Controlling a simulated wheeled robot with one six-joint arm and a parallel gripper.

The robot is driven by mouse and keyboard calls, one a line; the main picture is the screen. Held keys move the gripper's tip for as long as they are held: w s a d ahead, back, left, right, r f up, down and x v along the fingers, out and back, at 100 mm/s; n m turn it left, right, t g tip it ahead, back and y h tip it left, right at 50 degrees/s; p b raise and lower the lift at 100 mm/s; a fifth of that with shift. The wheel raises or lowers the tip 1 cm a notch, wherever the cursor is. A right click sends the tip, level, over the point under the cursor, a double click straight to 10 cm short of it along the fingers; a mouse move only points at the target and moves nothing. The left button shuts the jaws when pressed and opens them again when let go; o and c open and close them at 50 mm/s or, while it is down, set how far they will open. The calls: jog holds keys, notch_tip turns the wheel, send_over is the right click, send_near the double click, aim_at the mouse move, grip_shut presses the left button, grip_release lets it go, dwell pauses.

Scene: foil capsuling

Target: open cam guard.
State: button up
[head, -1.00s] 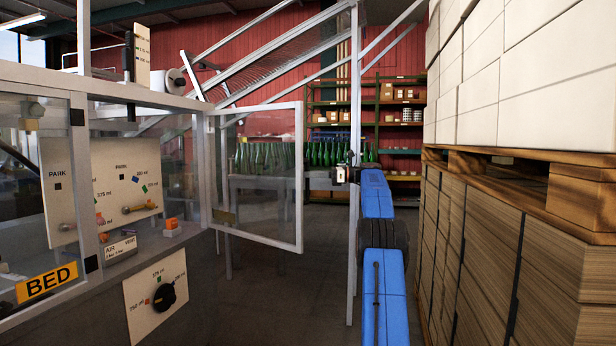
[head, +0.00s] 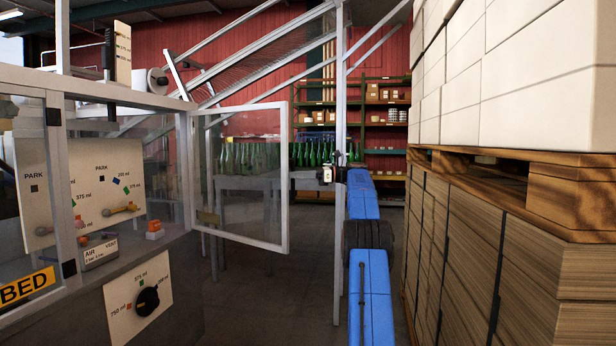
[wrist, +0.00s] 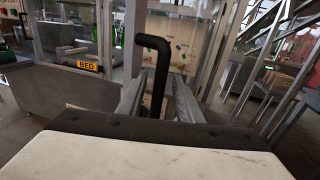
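The cam guard (head: 240,180), a clear panel in a pale metal frame, stands swung out from the machine's corner post at its left edge in the head view. Its free edge is at the right. My gripper (head: 328,174) is to the right of that edge with a visible gap, at the end of my blue arm. In the wrist view my gripper (wrist: 158,85) has its two grey fingers apart. A black bent bar (wrist: 156,60) stands between them in that view; I cannot tell whether the fingers touch it.
The machine has a dial panel marked PARK (head: 100,185), a black knob on a lower plate (head: 148,300) and a yellow BED label (head: 25,287). Stacked cartons on a pallet (head: 500,190) stand close at the right. A metal post (head: 341,80) stands behind my arm. Green bottles (head: 310,154) are behind.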

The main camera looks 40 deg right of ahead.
jog(key=v, duration=1.7)
